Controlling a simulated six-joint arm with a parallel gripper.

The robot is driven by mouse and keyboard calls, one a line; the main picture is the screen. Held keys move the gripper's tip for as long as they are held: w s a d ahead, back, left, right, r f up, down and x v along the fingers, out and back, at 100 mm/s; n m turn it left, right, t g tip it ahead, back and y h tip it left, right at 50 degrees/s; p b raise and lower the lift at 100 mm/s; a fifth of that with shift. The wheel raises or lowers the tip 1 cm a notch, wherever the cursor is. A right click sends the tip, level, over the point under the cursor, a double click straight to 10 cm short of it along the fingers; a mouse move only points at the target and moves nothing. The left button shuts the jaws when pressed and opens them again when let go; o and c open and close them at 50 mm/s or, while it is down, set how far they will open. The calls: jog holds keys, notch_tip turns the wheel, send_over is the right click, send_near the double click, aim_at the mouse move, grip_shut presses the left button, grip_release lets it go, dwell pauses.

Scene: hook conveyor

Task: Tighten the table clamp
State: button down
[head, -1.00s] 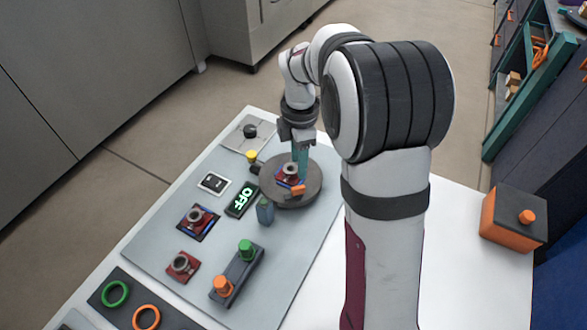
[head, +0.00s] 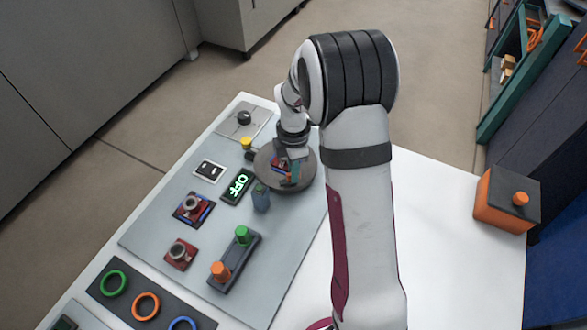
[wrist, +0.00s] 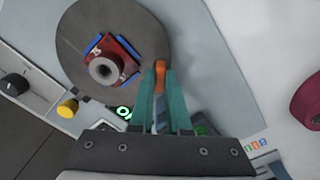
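A round dark grey turntable (head: 306,181) stands at the far right of the grey board. On it sits a red block with a grey metal hub (wrist: 104,67), with blue strips along its sides. A small orange piece (wrist: 160,72), which looks like the clamp's handle, is at the turntable's rim beside the block. My gripper (wrist: 159,82) points down over the rim, with a teal finger on each side of the orange piece. I cannot tell whether the fingers press on it. In the head view my gripper (head: 290,174) partly hides the block and the orange piece.
A yellow button (head: 246,142), a lit OFF display (head: 238,187) and a blue-grey block (head: 261,199) stand close to the turntable. A green and orange button box (head: 236,263) and two red hub blocks are nearer. An orange box (head: 502,207) stands right.

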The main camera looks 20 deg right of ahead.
jog(key=shift+m, duration=0.3)
jog(key=m, duration=0.4)
jog(key=shift+m, duration=0.3)
jog(key=m, duration=0.8)
jog(key=shift+m, duration=2.3)
jog(key=c, duration=0.9)
grip_release()
jog(key=shift+r, duration=0.1)
